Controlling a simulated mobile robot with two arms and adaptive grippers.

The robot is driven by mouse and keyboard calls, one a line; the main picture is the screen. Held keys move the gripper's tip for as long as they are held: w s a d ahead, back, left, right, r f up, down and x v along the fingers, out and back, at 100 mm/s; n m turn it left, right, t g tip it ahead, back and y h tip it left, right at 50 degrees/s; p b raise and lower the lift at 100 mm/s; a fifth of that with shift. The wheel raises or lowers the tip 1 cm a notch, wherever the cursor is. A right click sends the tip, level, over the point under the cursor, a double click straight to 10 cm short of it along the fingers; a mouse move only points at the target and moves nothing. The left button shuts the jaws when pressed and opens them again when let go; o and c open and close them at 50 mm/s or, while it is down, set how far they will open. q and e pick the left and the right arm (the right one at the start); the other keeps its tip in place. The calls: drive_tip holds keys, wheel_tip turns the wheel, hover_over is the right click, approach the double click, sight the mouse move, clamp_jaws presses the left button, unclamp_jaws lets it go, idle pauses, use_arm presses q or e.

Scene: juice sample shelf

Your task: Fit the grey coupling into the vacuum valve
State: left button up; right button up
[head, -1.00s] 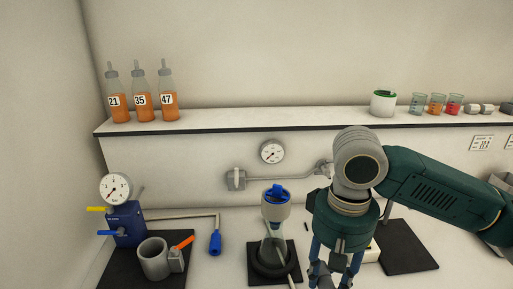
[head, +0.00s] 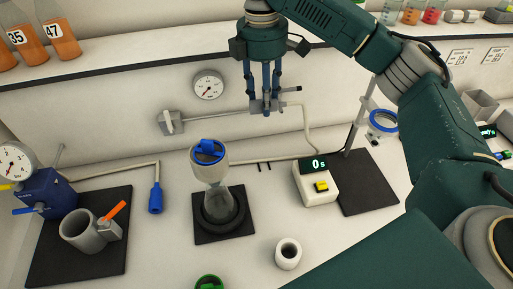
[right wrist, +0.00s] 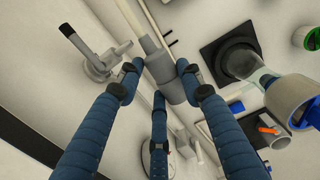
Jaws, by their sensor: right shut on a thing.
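The grey coupling (right wrist: 165,75) is a stepped cylinder with a cream hose (right wrist: 132,18) at one end. My right gripper (head: 265,103) is shut on it, with blue fingers (right wrist: 165,95) around it in the right wrist view. In the head view the fingers hide most of the coupling. The vacuum valve (right wrist: 95,62) is grey, with a round base, a short nozzle and a black-tipped lever. Its lever (head: 291,90) shows behind the fingers in the head view. The coupling is beside the nozzle; I cannot tell whether they touch. My left gripper is not in view.
A flask with a blue-topped funnel (head: 210,166) stands on a black mat below left. A timer (head: 316,184), a white cup (head: 288,253) and a blue pump (head: 49,196) are on the bench. A gauge (head: 208,86) is on the wall. The shelf (head: 115,65) runs above.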

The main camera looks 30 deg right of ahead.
drive_tip(key=shift+n, duration=0.4)
drive_tip(key=f, duration=0.4)
drive_tip(key=f+p, duration=0.1)
drive_tip(key=f, duration=0.4)
drive_tip(key=f+p, duration=0.1)
drive_tip(key=f, duration=0.4)
drive_tip(key=shift+w+d+f, duration=0.2)
drive_tip(key=shift+w+f, duration=0.05)
drive_tip(key=shift+w, duration=0.1)
drive_tip(key=shift+f, duration=0.6)
wheel_tip(320, 180, down, 3)
drive_tip(key=shift+f+p, duration=0.2)
drive_tip(key=shift+p, duration=0.25)
drive_tip(key=shift+f, duration=0.35)
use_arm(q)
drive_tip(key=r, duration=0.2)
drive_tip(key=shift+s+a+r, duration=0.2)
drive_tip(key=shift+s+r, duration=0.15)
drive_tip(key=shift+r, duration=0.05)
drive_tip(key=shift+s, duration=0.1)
use_arm(e)
drive_tip(key=shift+a, duration=0.1)
drive_tip(key=o, duration=0.9)
drive_tip(key=shift+f, duration=0.15)
